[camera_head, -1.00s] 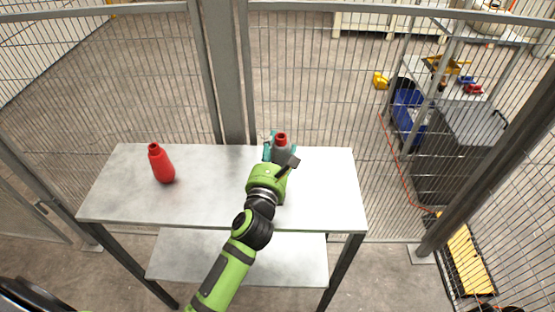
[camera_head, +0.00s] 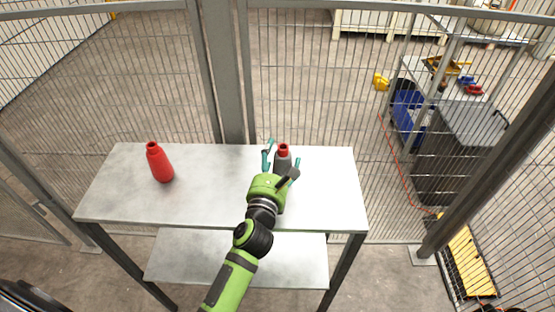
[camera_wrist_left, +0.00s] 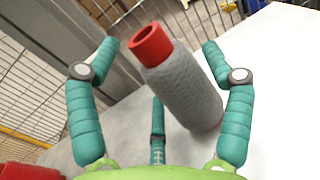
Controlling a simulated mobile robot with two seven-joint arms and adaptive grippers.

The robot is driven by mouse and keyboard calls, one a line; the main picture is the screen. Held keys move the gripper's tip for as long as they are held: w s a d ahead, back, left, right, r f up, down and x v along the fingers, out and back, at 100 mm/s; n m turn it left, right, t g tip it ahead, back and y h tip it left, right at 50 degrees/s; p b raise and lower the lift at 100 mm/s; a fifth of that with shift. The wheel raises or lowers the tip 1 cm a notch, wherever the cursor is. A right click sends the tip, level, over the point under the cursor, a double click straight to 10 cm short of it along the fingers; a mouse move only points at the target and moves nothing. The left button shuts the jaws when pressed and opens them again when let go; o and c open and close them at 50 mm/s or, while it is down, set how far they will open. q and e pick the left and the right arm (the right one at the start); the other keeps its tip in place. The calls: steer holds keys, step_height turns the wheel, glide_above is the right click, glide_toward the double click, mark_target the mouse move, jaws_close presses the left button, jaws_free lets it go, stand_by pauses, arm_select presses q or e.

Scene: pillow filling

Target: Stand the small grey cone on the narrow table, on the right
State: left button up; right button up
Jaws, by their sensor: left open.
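The small grey cone (camera_head: 283,158) with a red top stands upright on the narrow table (camera_head: 215,205), right of its middle. It also shows in the left wrist view (camera_wrist_left: 181,85), where it looks tilted with the camera. My left gripper (camera_head: 283,160) is open, its teal fingers spread around the cone; in the left wrist view the fingers (camera_wrist_left: 160,60) stand on both sides with gaps to the cone. The cone's lower part is partly hidden by my gripper in the head view. My right gripper is not in view.
A red cone (camera_head: 160,163) stands on the left part of the table. Wire fencing with a thick post (camera_head: 224,80) rises behind the table. The tabletop's middle and right end are clear. A lower shelf (camera_head: 235,260) is empty.

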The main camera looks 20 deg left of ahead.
arm_select(q)
steer(key=shift+r, duration=0.2)
steer(key=s, duration=0.3)
steer(key=s+b, duration=0.1)
steer(key=s, duration=0.3)
steer(key=s+d+b, duration=0.1)
steer(key=s, duration=0.3)
steer(key=shift+s+f, duration=0.15)
steer(key=shift+f, duration=0.1)
steer(key=shift+s+r, duration=0.1)
steer(key=shift+s, duration=0.25)
